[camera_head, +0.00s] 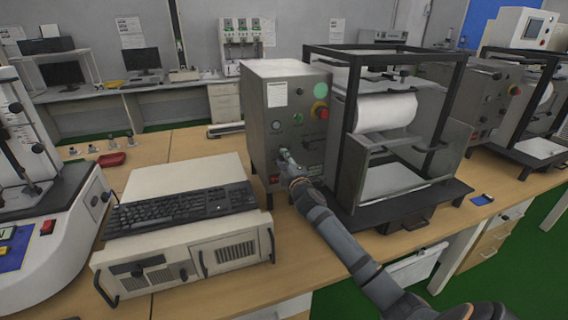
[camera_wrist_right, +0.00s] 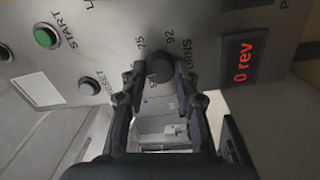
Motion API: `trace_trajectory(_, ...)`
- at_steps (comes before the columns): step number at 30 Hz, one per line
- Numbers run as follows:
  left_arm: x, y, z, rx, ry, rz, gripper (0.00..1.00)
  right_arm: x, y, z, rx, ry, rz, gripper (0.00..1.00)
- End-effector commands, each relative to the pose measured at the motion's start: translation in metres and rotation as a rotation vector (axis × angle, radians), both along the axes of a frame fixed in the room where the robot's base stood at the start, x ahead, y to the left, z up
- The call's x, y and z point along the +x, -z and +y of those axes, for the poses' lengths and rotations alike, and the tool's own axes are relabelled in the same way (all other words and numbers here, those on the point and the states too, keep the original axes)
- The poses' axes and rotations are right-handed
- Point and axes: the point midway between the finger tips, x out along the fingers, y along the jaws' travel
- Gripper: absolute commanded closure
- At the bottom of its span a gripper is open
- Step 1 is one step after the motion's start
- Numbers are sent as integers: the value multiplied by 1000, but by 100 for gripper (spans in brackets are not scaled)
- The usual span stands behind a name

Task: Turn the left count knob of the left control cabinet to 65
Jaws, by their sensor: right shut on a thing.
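The left control cabinet (camera_head: 262,135) is a grey box on the wooden bench in the head view. My right gripper (camera_head: 286,157) is at the lower part of its front panel and hides the knob there. In the right wrist view, my right gripper (camera_wrist_right: 160,78) has one finger on each side of a dark round knob (camera_wrist_right: 160,68) and is shut on it. My left gripper is not in view.
A green START button (camera_wrist_right: 46,37) and a grey RESET button (camera_wrist_right: 88,86) are near the knob. A red stop button (camera_head: 320,109) is higher on the panel. A black-framed machine (camera_head: 345,130) stands right of the cabinet, and a keyboard (camera_head: 180,208) on a beige case left.

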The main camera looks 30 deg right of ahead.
Motion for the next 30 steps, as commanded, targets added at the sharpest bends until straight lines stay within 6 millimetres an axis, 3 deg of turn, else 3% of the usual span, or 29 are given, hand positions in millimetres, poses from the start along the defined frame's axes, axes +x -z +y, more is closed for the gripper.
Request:
trace_trajectory(23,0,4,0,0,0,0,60,0,1,0,94,1,-19,100)
trace_trajectory(24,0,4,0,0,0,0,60,0,1,0,94,1,-19,66)
trace_trajectory(28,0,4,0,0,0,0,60,0,1,0,93,1,-20,48)
trace_trajectory(30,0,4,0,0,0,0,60,0,1,0,93,1,-20,47)
